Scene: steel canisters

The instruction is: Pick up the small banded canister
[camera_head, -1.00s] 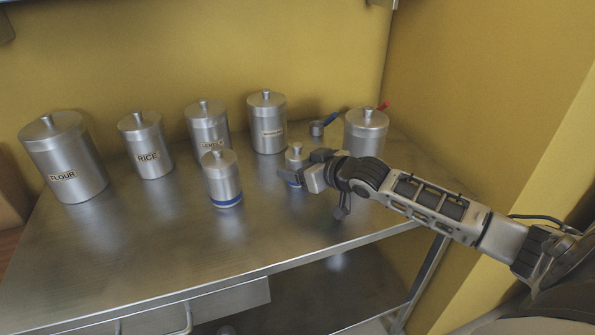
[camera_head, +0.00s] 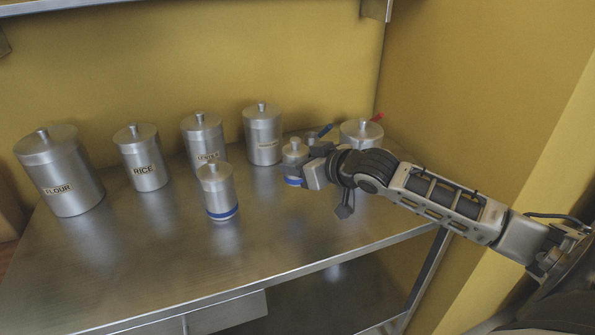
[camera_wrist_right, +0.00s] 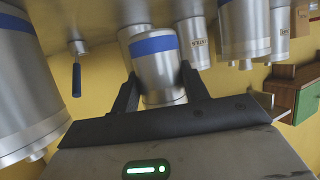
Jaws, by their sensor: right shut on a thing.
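The small banded canister (camera_head: 294,155) is steel with a knobbed lid and a blue band near its base. My right gripper (camera_head: 303,169) is shut on it from the right and holds it upright, seemingly a little above the table. In the right wrist view the canister (camera_wrist_right: 160,68) sits between the two fingers, blue band visible, picture inverted. A larger canister with a blue band (camera_head: 218,189) stands to its left, apart from the gripper; it shows in the wrist view (camera_wrist_right: 243,30) too. My left gripper is in no view.
Labelled canisters stand behind: flour (camera_head: 62,170), rice (camera_head: 141,158), another (camera_head: 203,138) and one more (camera_head: 262,134). A lidded canister (camera_head: 361,131) is partly hidden behind my right gripper. The steel table's front (camera_head: 200,270) is clear.

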